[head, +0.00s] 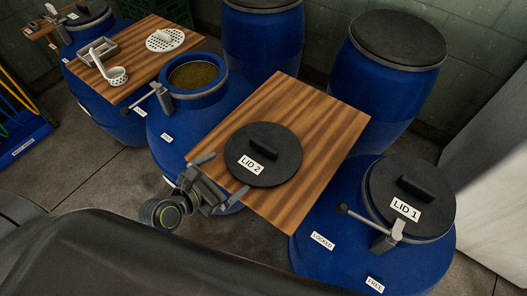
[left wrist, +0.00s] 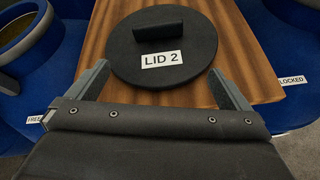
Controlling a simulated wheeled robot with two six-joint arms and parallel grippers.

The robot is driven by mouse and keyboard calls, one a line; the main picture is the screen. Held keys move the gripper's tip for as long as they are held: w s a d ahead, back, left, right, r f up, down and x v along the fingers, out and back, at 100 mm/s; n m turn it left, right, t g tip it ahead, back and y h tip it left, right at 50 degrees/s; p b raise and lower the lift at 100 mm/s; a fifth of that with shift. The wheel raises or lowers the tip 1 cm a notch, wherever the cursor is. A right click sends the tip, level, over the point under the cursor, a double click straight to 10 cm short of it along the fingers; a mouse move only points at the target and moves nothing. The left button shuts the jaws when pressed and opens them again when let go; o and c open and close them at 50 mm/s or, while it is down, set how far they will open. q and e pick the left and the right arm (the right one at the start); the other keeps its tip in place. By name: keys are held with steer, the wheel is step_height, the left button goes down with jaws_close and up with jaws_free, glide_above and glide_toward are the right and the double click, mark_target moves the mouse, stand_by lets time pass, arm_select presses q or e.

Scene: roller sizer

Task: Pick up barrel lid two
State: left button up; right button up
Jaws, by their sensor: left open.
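Barrel lid two (head: 264,154) is a round black disc with a raised bar handle and a white "LID 2" label. It lies flat on a wooden board (head: 322,128) between two blue barrels. In the left wrist view the lid (left wrist: 190,48) is ahead of my fingers, with its handle (left wrist: 158,32) toward the far side. My left gripper (head: 222,176) is open and empty at the near left edge of the lid. In the left wrist view its fingers (left wrist: 160,90) are spread to either side of the lid's near part; contact cannot be told. My right gripper is not in view.
On the right, a barrel wears a lid marked "LID 1" (head: 408,196) with a lever clamp (head: 362,226). An open barrel (head: 199,82) with brownish contents stands left. Another board (head: 133,62) holds a ladle (head: 117,75) and a perforated disc (head: 166,40). Closed barrels stand behind.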

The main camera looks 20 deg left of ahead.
arm_select(q)
steer(key=n, duration=0.2)
glide_toward(261, 147)
steer(key=shift+n+t, duration=0.4)
steer(key=p+x, duration=0.1)
steer(key=x, duration=0.3)
steer(key=shift+w+d, duration=0.15)
steer(key=shift+d, duration=0.1)
steer(key=shift+f+x, duration=0.2)
steer(key=shift+x, duration=1.45)
steer(key=shift+f+x, duration=0.2)
steer(key=shift+x, duration=1.5)
steer(key=shift+s+r, duration=0.1)
steer(key=shift+s, duration=0.1)
steer(key=c, duration=0.9)
